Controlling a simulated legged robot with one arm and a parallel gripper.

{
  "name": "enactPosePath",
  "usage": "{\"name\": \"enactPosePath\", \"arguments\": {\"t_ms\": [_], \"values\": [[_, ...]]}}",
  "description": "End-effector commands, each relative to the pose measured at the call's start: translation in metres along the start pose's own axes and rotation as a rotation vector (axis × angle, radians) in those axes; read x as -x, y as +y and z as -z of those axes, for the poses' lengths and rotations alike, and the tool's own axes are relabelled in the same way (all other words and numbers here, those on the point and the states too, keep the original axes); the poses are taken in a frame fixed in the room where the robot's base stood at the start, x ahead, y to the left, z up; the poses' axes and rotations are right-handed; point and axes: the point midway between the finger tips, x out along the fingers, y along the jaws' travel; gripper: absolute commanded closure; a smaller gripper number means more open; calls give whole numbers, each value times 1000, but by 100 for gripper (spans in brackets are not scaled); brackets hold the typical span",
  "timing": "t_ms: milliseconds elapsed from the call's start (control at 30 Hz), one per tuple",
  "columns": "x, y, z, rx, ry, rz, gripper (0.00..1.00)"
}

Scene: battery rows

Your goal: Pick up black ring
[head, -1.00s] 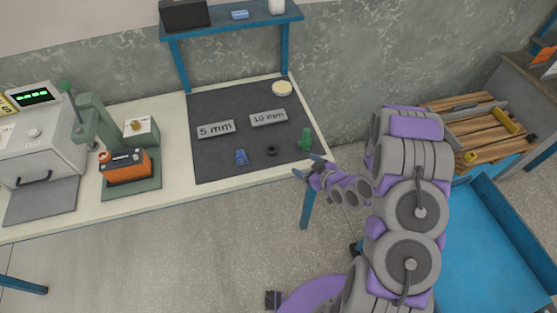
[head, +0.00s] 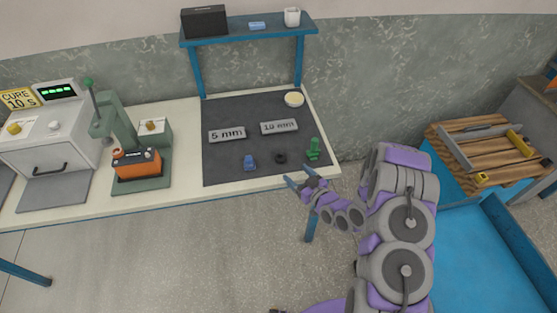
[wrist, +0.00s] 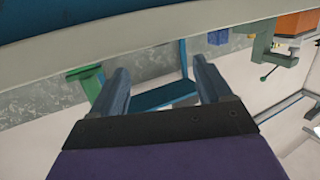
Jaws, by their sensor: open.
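The black ring (head: 280,158) lies flat on the dark mat (head: 240,109) on the bench. A blue piece (head: 250,162) is to its left and a green piece (head: 314,148) to its right. My gripper (head: 297,175) is open and empty at the bench's front edge, just in front of the ring and a little to its right. In the wrist view my gripper's two fingers (wrist: 160,82) are apart with nothing between them. The green piece (wrist: 86,78) and the blue piece (wrist: 217,37) show there too. I cannot make out the ring in the wrist view.
Plates marked 5 mm (head: 227,135) and 10 mm (head: 279,127) and a pale round disc (head: 294,99) lie on the mat. A press holding an orange block (head: 137,164) stands to the left. A blue shelf (head: 250,30) is above. A wooden pallet (head: 470,150) is at right.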

Motion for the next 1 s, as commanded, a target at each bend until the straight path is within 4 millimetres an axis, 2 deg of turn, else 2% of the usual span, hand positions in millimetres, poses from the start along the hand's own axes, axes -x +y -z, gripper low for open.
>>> {"name": "enactPosePath", "arguments": {"t_ms": [200, 467, 800, 1000], "values": [[-32, -4, -1, 3, -3, 1, 21], [-48, -6, -1, 7, -5, 1, 21], [-89, -2, -1, 2, 0, 1, 21], [-99, -4, -2, 2, -6, -1, 21]]}}
